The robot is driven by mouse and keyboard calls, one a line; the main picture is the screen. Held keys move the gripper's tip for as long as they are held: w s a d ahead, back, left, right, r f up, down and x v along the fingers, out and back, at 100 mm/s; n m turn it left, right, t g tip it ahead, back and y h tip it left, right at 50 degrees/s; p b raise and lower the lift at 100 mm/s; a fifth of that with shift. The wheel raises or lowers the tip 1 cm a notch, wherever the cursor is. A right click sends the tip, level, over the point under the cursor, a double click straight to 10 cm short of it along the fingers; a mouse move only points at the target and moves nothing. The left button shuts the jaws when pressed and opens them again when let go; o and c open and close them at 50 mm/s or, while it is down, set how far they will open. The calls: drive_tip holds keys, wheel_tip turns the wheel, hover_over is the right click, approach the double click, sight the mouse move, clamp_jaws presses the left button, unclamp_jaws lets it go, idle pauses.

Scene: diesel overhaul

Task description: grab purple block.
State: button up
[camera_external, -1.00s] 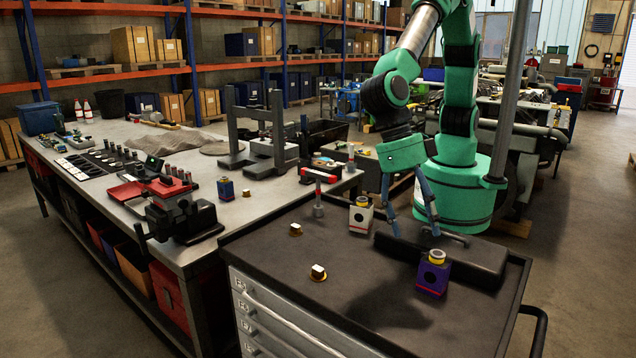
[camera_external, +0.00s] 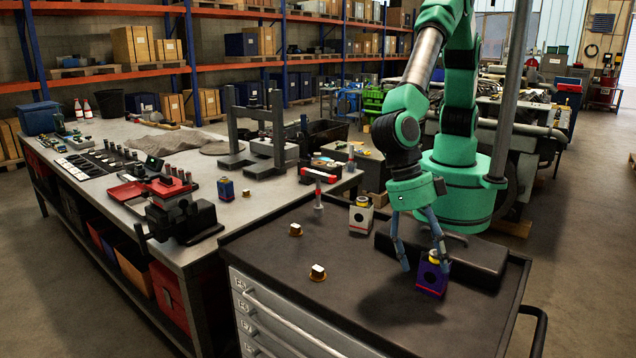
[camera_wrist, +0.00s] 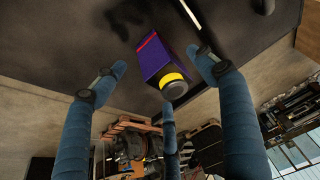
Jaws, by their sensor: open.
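The purple block (camera_external: 430,279) stands upright on the dark top of the drawer cabinet, near its right side. It has a yellow ring and dark cap on top and a red stripe low on its side. My gripper (camera_external: 422,266) is open, with its fingers pointing down at the block. In the external view one finger is left of the block and another overlaps its right upper edge. In the wrist view the purple block (camera_wrist: 167,62) lies ahead, between the spread blue fingers and nearer the right one. I cannot tell whether any finger touches it.
A dark raised slab with a handle (camera_external: 480,262) lies just behind the block. A white block (camera_external: 361,216) and small gold-and-white pieces (camera_external: 318,273) stand to the left on the cabinet top (camera_external: 370,310). The front of that top is clear.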

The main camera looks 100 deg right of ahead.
sight(432, 276)
drive_tip(key=shift+f, duration=0.15)
drive_tip(key=shift+x, duration=2.5)
drive_tip(key=shift+w, duration=0.1)
drive_tip(key=c, duration=1.7)
drive_tip(key=shift+r, duration=5.05)
